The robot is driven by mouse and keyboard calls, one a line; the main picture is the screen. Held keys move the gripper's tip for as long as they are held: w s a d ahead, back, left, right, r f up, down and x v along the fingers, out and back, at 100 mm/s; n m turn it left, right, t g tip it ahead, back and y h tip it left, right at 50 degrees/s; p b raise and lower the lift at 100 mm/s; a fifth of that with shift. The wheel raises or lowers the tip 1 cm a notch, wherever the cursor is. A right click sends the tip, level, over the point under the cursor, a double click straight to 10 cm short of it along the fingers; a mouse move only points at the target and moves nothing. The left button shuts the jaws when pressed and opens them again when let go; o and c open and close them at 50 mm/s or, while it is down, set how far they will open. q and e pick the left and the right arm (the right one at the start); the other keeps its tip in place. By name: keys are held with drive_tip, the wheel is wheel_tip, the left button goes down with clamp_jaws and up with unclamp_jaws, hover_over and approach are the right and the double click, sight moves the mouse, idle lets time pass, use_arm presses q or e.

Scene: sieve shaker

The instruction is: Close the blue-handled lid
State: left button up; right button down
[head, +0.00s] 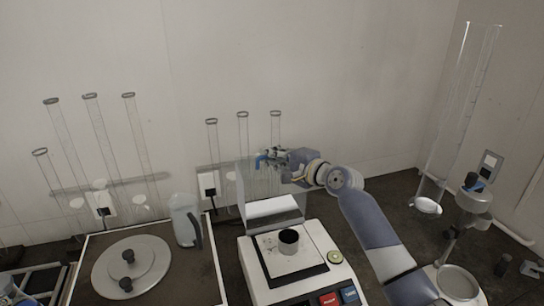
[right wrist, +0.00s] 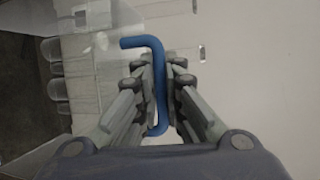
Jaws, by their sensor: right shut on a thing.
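The blue handle (head: 262,160) sits at the upper edge of a clear lid (head: 252,183), which stands raised at the back of a white benchtop device (head: 310,270). My right gripper (head: 275,157) is at the handle, its arm coming from the lower right. In the right wrist view, the fingers (right wrist: 161,85) are shut around the blue handle (right wrist: 157,60), whose bent end sticks out to the left. The clear lid is faint there. My left gripper is not in view.
Several glass cylinders (head: 105,140) stand along the back wall. A clear jug (head: 185,220) and a round metal plate with black knobs (head: 131,266) are on the left. A tall cylinder (head: 462,110) and a blue-valved stand (head: 473,200) are on the right.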

drive_tip(key=shift+s+d+f+b, duration=0.25)
drive_tip(key=shift+s+b, duration=0.2)
drive_tip(key=shift+s, duration=0.1)
drive_tip(key=s+d+f+n+t+y+b, duration=0.2)
drive_tip(key=s+d+b, duration=0.3)
drive_tip(key=s+b, duration=0.6)
drive_tip(key=shift+s+t+y+b, duration=0.45)
drive_tip(key=shift+t+y, duration=0.15)
drive_tip(key=shift+y, duration=0.3)
drive_tip(key=c, duration=2)
unclamp_jaws()
drive_tip(key=shift+o, duration=0.2)
